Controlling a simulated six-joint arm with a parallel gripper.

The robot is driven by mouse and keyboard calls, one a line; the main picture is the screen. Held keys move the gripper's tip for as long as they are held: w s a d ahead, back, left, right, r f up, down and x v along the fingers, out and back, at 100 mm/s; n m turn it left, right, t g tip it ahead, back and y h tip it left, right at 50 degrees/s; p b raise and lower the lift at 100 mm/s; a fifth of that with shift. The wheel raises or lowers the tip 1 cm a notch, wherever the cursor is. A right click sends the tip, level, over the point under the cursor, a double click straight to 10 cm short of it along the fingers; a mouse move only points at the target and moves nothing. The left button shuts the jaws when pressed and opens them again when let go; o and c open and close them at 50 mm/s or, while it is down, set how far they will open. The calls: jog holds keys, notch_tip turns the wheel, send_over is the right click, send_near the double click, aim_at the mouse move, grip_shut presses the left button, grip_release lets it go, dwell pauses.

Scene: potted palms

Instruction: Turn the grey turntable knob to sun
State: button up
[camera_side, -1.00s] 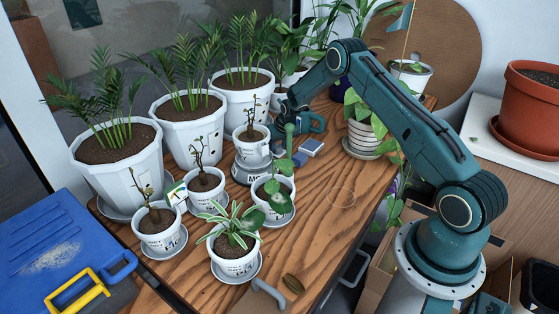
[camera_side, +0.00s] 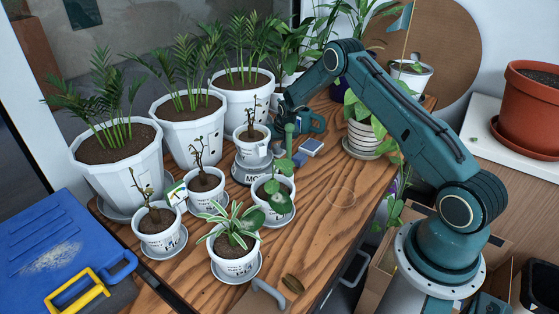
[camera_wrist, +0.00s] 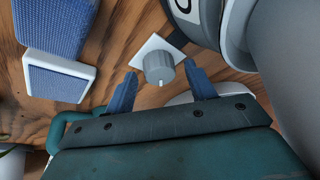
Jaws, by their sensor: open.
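The grey ribbed knob (camera_wrist: 159,67) sits on a white square plate (camera_wrist: 150,45) beside the grey turntable base (camera_wrist: 192,10) in the wrist view. My gripper (camera_wrist: 162,88) is open, with one blue finger on each side of the knob's near end and gaps showing. I cannot tell whether either finger touches it. In the side view the turntable (camera_side: 243,174) stands mid-table with a potted bare-stemmed plant (camera_side: 251,146) on it. My gripper (camera_side: 284,142) is low behind the turntable's right side. The knob and any sun mark are not discernible there.
Blue-and-white sponges (camera_wrist: 60,77) lie left of the knob in the wrist view. Potted palms (camera_side: 190,125) crowd the back left. Small pots (camera_side: 207,188) stand in front of the turntable. The table's right front (camera_side: 325,210) is mostly clear.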

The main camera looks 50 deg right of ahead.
jog(key=shift+n, duration=0.5)
jog(key=n+y, duration=0.1)
jog(key=n, duration=0.2)
jog(key=shift+d+n+t+y, duration=0.1)
jog(key=shift+n+t+y, duration=0.2)
jog(key=shift+n+y, duration=0.1)
jog(key=s+a+r+m+h, duration=0.1)
jog(key=s+r+m, duration=0.3)
jog(key=r, duration=0.8)
jog(key=shift+s+a+r+h, duration=0.35)
jog(key=shift+s+a+h, duration=0.1)
jog(key=shift+a, duration=0.45)
jog(key=shift+m, duration=0.3)
